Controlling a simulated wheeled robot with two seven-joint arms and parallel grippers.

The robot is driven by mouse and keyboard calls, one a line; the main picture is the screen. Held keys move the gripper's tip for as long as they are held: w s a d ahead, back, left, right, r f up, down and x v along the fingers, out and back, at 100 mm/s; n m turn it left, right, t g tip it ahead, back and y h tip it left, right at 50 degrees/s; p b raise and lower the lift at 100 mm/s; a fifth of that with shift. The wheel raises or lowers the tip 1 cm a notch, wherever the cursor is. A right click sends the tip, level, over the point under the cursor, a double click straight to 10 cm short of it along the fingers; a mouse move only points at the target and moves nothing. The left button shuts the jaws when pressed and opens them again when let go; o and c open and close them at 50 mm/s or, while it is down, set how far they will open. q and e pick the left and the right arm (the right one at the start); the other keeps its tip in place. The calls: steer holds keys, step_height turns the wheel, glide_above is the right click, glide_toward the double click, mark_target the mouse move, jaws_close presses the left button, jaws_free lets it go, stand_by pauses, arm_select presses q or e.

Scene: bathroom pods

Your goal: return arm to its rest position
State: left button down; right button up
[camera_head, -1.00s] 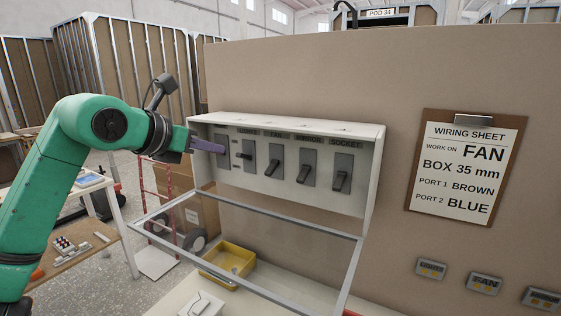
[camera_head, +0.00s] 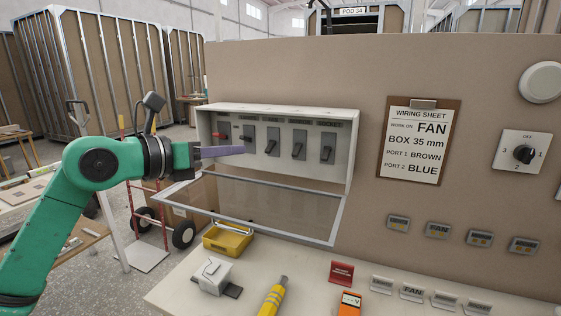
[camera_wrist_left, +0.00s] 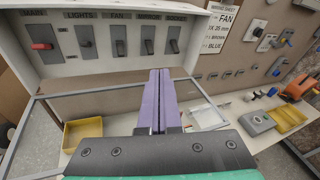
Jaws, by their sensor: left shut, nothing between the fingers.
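My left gripper (camera_head: 222,152) comes in from the left in the head view. Its purple fingers are closed together with nothing between them, and they point at the switch box (camera_head: 285,112) from just in front. The wrist view also shows the closed fingers (camera_wrist_left: 160,100), below the row of switches. The box holds a red-handled main switch (camera_wrist_left: 42,46) and several dark levers, such as the fan switch (camera_head: 272,142). The box's framed clear cover (camera_head: 262,237) hangs open below it. My right gripper is not in view.
A wiring sheet on a clipboard (camera_head: 416,140) hangs on the wall, with a rotary dial (camera_head: 523,154) to its right. On the bench below are a yellow tray (camera_head: 228,240), a white box (camera_head: 213,274), a yellow tool (camera_head: 272,298) and an orange meter (camera_head: 348,303).

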arm_select(q)
steer(key=s+d+r+n+t+h, duration=0.25)
steer(key=s+n+t+h, duration=0.2)
steer(key=n+h, duration=0.25)
steer(key=w+a+f+n+t+y, duration=0.1)
steer(key=a+f+n+t+y, duration=0.3)
steer(key=a+n+y, duration=0.45)
steer(key=w+a+f+n+t+y, duration=0.2)
steer(key=a+f+n+t+y, duration=0.3)
steer(key=n, duration=0.6)
steer(key=s+a+f+n+g+y, duration=0.25)
steer(key=f+n+g+y, duration=0.2)
steer(key=f, duration=0.55)
steer(key=s+a+f+n+g+y, duration=0.1)
steer(key=a+f+n+g+y, duration=0.2)
steer(key=f+n+g, duration=0.5)
steer(key=s+d+f+n+g+h, duration=0.15)
steer(key=s+f+g, duration=0.35)
steer(key=s+f, duration=0.6)
steer(key=s+d+f+m+g+h, duration=0.15)
steer(key=s+f+g, duration=0.25)
steer(key=s+f, duration=0.75)
step_height(320, 180, down, 25)
steer(key=s+g, duration=0.1)
steer(key=g, duration=0.1)
steer(key=s+a+f, duration=0.3)
steer(key=s+f, duration=1)
steer(key=s, duration=0.3)
steer(key=shift+n+g, duration=0.3)
steer(key=shift+g, duration=0.1)
